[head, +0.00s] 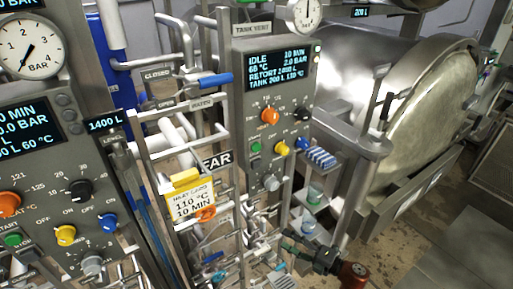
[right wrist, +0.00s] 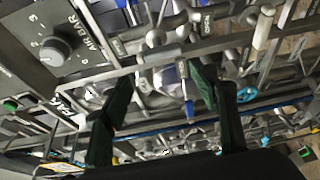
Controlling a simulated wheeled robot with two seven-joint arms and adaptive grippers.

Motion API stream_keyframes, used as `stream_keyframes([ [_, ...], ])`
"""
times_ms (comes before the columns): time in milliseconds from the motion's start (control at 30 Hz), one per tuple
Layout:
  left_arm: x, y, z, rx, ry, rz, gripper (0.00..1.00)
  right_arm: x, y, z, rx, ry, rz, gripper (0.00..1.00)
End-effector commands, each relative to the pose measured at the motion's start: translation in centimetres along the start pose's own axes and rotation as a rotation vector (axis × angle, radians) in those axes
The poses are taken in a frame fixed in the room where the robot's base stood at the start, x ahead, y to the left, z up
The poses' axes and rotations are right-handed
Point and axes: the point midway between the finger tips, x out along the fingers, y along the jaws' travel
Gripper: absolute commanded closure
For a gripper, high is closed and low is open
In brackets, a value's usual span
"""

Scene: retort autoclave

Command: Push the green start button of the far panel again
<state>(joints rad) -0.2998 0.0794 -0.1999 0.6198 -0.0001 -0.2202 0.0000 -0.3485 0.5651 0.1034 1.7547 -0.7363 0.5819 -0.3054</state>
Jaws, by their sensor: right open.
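The far panel (head: 275,60) is a grey box on a post, with a lit display (head: 277,69) reading IDLE, 10 MIN and 68 °C. Its small green button (head: 256,148) sits at the lower left of its face, below an orange knob (head: 269,116). My right gripper (head: 291,249) is low in the head view, below and to the right of the panel, apart from the button. In the right wrist view its dark green fingers (right wrist: 157,105) are spread with nothing held between them. My left gripper is not in view.
A near panel (head: 45,175) with its own green button (head: 12,240) stands at the left. Pipes and a rail frame with a yellow tag (head: 190,197) lie between the panels. A large steel retort (head: 430,100) is at the right. A grey knob (right wrist: 55,52) shows in the wrist view.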

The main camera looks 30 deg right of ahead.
Motion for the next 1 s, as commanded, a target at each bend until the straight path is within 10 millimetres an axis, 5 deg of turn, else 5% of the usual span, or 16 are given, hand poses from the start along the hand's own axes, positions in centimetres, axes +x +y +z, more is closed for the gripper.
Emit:
stream_keyframes([
  [767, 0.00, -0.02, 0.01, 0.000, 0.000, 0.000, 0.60, 0.00, 0.00, 0.00, 0.000, 0.000, 0.000, 1.00],
  [1000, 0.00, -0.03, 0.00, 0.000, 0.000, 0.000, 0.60, 0.00, 0.00, 0.00, 0.000, 0.000, 0.000, 1.00],
])
